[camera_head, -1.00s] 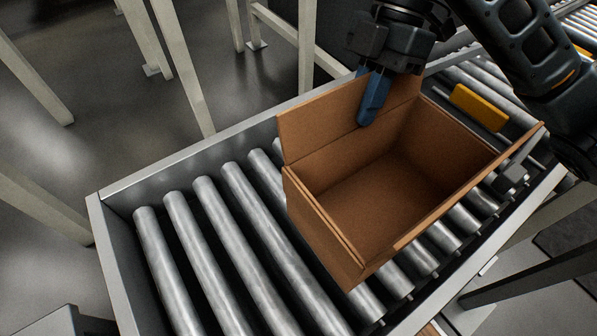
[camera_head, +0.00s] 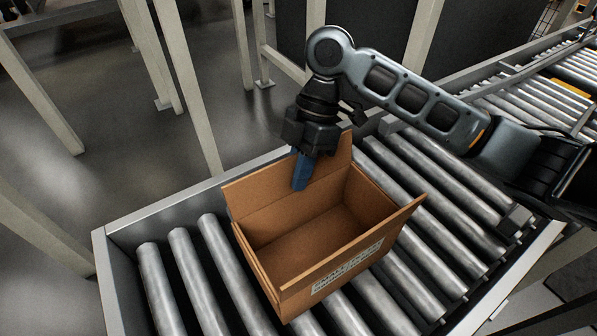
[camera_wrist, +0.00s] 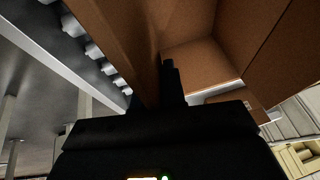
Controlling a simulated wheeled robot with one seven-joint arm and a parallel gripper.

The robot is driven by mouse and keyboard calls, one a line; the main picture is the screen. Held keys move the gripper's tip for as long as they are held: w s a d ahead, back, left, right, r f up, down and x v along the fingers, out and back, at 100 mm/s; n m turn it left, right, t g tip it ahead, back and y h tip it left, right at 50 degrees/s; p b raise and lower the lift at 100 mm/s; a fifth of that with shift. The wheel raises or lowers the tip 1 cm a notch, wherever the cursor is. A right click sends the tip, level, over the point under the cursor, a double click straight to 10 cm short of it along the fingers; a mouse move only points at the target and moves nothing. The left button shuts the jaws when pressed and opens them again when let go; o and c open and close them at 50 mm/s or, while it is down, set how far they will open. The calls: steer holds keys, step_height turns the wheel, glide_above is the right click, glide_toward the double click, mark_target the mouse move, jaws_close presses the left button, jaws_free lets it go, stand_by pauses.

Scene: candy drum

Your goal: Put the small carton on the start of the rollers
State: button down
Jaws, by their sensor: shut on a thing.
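The small carton (camera_head: 335,268) is an open brown cardboard box with flaps up and a printed label on its near side. It is over the metal rollers (camera_head: 205,262) near their left end, close to level; I cannot tell whether it touches them. My gripper (camera_head: 301,172), with blue fingers, is shut on the carton's far wall from above. In the wrist view the carton's inside (camera_wrist: 200,60) fills the upper middle, and one dark finger lies against the wall. The other finger is mostly hidden.
A grey side rail (camera_head: 165,215) runs along the far edge of the rollers, with an end plate at left. Bare rollers lie left and right of the carton. Pale posts (camera_head: 185,85) stand behind. A yellow piece (camera_head: 570,88) lies farther right.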

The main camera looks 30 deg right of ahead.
steer(key=shift+f, duration=0.3)
steer(key=shift+f, duration=0.2)
steer(key=c, duration=1.2)
jaws_free()
steer(key=v, duration=1.2)
steer(key=shift+r, duration=0.2)
